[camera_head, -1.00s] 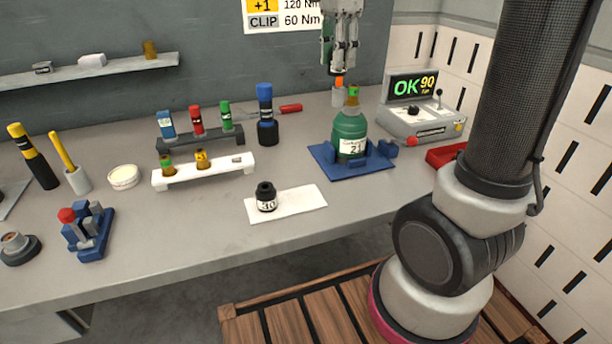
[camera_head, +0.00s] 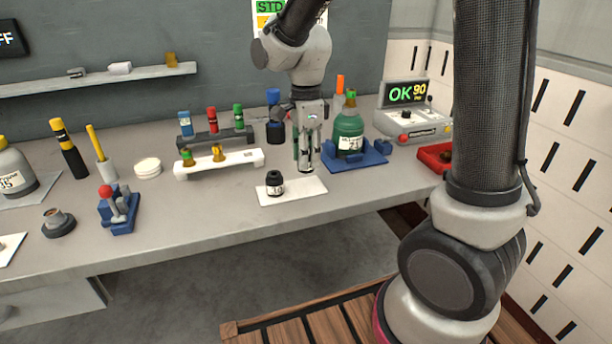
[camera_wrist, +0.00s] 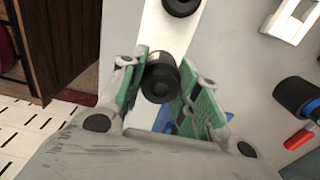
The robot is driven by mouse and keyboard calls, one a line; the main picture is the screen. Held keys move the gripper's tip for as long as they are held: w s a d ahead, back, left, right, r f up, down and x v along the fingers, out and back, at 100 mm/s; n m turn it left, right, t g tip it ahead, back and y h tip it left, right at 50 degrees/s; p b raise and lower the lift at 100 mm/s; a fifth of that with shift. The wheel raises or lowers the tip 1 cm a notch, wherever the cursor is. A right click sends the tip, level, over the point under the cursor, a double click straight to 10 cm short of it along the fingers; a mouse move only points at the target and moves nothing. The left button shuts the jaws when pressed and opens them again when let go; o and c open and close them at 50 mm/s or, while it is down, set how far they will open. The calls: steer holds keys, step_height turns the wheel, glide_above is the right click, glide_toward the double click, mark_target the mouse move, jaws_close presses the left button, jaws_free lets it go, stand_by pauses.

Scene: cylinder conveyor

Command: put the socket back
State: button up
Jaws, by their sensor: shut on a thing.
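My gripper (camera_head: 308,165) points down over the right end of a white mat (camera_head: 310,187), left of the green bottle. In the wrist view, its green-padded fingers (camera_wrist: 159,92) are shut on a black round socket (camera_wrist: 160,82), seen end-on. The head view does not show the held socket clearly, because the fingers cover it. A second black socket with a white label (camera_head: 275,184) stands upright on the left part of the mat. It also shows at the top edge of the wrist view (camera_wrist: 181,5), apart from the held one.
The green bottle (camera_head: 348,132) stands on a blue tray (camera_head: 365,161) close right of my gripper. A white rack (camera_head: 240,161) with small fittings is left. A blue-topped tool (camera_head: 274,100) stands behind.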

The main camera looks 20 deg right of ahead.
steer(key=shift+f, duration=2.45)
steer(key=shift+f, duration=0.15)
steer(key=o, duration=1.1)
steer(key=shift+c, duration=0.2)
step_height(320, 180, up, 12)
steer(key=s+d+r+n+t, duration=0.2)
steer(key=s+d+n, duration=0.5)
steer(key=s+n, duration=0.2)
steer(key=s+d+r+n+t, duration=0.2)
steer(key=s+d+r+n, duration=0.1)
steer(key=s+d+n, duration=0.5)
steer(key=shift+s+n, duration=0.5)
steer(key=shift+s, duration=0.5)
